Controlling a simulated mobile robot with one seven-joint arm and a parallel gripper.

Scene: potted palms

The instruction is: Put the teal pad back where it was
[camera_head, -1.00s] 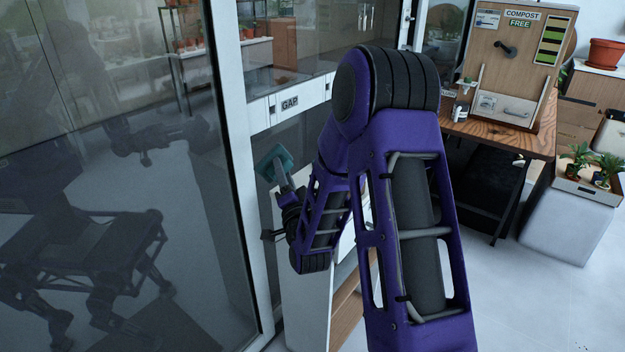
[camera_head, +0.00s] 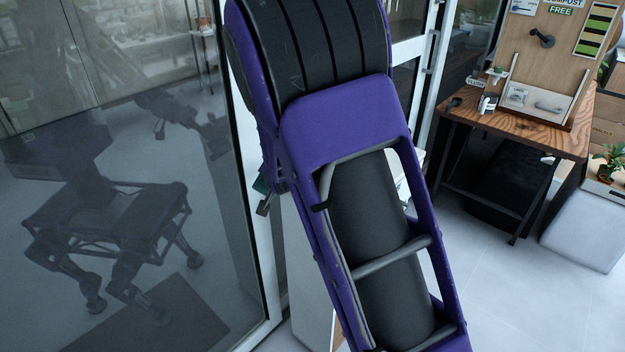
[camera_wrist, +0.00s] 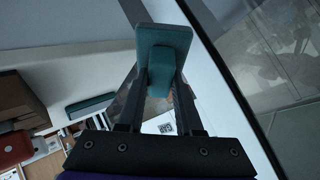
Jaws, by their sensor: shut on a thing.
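The teal pad (camera_wrist: 165,45) is held in my gripper (camera_wrist: 160,80), between the two dark fingers in the wrist view. It has a flat outer plate and a narrower block that sits between the fingers. In the head view my arm hides nearly all of the gripper, and only a small teal edge (camera_head: 261,186) shows beside it. A second teal strip (camera_wrist: 90,104) lies on a pale surface left of the gripper in the wrist view, apart from the held pad.
A glass wall with a white frame (camera_head: 245,180) stands close on the left and reflects a robot. A wooden bench (camera_head: 520,130) with an upright board (camera_head: 545,60) stands at right. A black-and-white square marker (camera_wrist: 166,128) shows behind the fingers.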

